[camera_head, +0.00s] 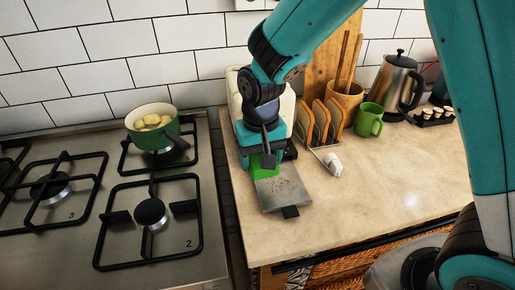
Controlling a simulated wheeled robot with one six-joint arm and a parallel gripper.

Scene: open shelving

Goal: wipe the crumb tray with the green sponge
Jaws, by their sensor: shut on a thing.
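My gripper (265,160) points down over the counter and is shut on the green sponge (264,172). The sponge is at the far end of the crumb tray and looks to be on or just above it; I cannot tell if they touch. The crumb tray (283,192) is a flat grey metal tray with dark specks on its bare near part and a dark tab (290,212) at its near end. My gripper and the sponge hide its far end.
Behind are a cream toaster (236,92), a green mug (369,120) and a kettle (399,80). The hob with a green pot (153,132) is left. The counter's right front (400,195) is clear.

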